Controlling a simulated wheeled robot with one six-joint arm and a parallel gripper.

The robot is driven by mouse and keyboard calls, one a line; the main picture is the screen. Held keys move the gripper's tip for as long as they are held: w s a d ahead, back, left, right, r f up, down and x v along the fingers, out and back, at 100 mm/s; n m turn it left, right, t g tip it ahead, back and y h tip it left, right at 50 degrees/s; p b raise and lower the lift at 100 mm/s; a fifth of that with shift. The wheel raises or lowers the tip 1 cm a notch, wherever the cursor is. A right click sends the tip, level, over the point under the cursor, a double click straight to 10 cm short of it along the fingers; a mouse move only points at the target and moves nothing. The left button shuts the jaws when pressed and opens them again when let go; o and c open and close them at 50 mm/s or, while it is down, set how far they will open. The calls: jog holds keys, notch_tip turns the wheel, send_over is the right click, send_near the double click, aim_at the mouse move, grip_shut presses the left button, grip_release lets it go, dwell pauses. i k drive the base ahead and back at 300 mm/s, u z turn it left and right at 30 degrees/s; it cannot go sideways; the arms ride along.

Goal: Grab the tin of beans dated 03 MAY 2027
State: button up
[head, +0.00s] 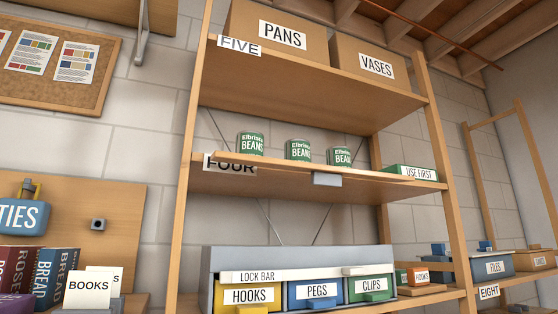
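Three green tins labelled "Elbrisco BEANS" stand upright in a row on the shelf marked FOUR: the left tin (250,144), the middle tin (298,150) and the right tin (341,156). They look alike from here, and no date shows on any of them. The tins stand apart from each other, with their lower edges partly hidden by the shelf's front edge. My gripper is not in view.
Shelf FOUR (270,175) has a grey block (327,179) on its front edge and a green USE FIRST tray (412,172) at its right. Shelf FIVE (310,87) is above with PANS (280,38) and VASES (368,68) boxes. Below is a grey LOCK BAR unit (300,258) with drawers.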

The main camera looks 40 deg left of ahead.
aim_at(248, 142)
jog(key=k, duration=0.25)
jog(key=u, duration=0.75)
